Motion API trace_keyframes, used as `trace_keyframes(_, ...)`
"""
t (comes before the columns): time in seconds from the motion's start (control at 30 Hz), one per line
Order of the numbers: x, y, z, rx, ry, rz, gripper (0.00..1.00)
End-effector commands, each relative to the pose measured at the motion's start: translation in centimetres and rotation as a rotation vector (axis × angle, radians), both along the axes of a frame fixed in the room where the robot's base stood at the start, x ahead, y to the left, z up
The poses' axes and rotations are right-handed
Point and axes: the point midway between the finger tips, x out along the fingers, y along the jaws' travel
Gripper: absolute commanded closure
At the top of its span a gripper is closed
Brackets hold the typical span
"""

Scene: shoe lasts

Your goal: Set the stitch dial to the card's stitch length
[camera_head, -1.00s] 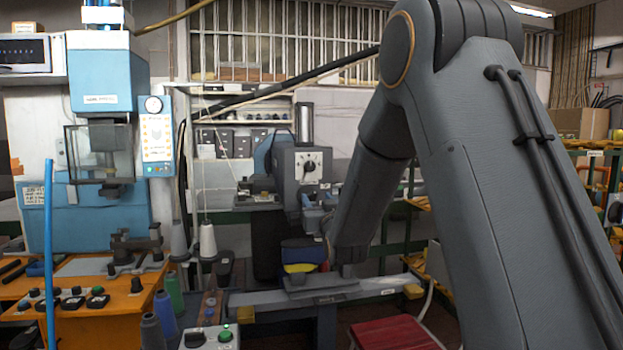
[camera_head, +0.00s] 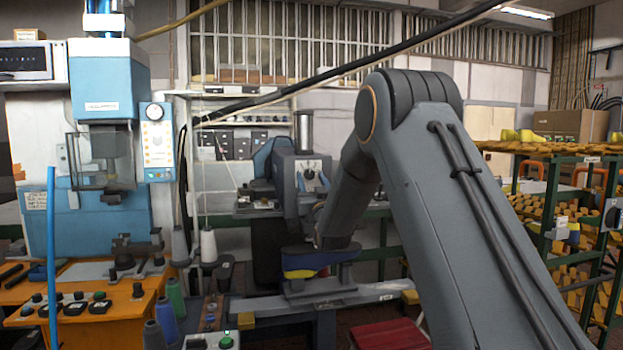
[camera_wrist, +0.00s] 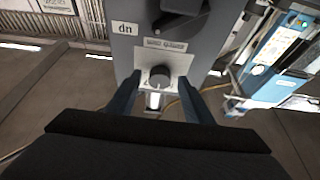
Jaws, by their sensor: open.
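In the head view the grey stitching machine (camera_head: 285,165) stands at the middle back with a white dial plate (camera_head: 298,166) on its front. In the wrist view, which appears upside down, my gripper (camera_wrist: 159,83) is open and empty of anything gripped. A small grey knob (camera_wrist: 160,74) on a white plate shows between its fingertips; I cannot tell whether they touch it. A larger dark knob (camera_wrist: 182,8) lies beyond. The dial's setting is unreadable, and I cannot identify the card.
A blue press (camera_head: 105,95) with a panel stands at left, over an orange bench (camera_head: 110,300). Thread cones (camera_head: 208,245) stand before the machine. A blue and yellow piece (camera_head: 305,262) sits below my arm. A green rack (camera_head: 560,200) is at right.

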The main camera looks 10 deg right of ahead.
Motion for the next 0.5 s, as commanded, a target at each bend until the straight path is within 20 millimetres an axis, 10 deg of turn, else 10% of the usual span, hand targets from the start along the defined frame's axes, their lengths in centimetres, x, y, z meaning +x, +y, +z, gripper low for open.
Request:
trace_keyframes(0.23,0.08,0.01,0.0,0.0,0.0,0.0,0.53)
trace_keyframes(0.5,0.05,0.02,0.01,0.0,0.0,0.0,0.94)
